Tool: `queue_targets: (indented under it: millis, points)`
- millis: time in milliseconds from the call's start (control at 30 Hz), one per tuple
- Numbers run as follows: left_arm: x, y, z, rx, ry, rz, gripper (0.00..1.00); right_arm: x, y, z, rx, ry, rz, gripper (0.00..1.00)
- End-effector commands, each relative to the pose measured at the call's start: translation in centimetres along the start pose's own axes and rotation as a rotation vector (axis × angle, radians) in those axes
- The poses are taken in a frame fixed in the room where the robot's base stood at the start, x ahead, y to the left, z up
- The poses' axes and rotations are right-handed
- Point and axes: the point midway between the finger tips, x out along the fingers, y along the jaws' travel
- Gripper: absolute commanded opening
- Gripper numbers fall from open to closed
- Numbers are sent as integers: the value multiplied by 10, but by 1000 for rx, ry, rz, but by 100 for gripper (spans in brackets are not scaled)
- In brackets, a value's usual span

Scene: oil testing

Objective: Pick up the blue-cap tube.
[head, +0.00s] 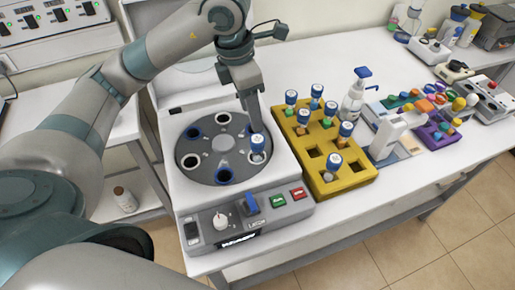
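A blue-cap tube (258,143) with a white-topped cap stands in a front-right hole of the round grey rotor (222,150) of the white centrifuge (180,195). Several more blue-cap tubes (333,162) stand upright in the yellow rack (350,181) to the right. My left gripper (256,127) points down over the rotor, its fingertips right at the cap of the tube in the rotor. The fingers are seen edge-on, so I cannot tell whether they are open or touch the cap. My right gripper is not in view.
The centrifuge front carries a knob (221,221), a green button (277,201) and a red button (297,194). Beyond the yellow rack stand a pump bottle (355,95), a white bottle (388,134) and a purple rack (436,134). The bench's front right is clear.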

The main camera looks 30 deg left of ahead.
Motion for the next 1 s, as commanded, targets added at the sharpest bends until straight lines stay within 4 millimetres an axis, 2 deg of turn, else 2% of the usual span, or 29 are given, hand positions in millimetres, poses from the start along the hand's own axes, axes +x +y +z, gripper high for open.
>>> queue_targets:
  millis: [300,433,600,1000]
  points:
    - [45,-1,-1,-1,5,-3,47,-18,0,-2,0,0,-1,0]
    - [59,-1,-1,-1,4,-2,47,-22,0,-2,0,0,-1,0]
    - [66,0,0,0,1,0,47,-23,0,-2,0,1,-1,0]
    - [68,-1,-1,0,3,-1,47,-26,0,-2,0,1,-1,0]
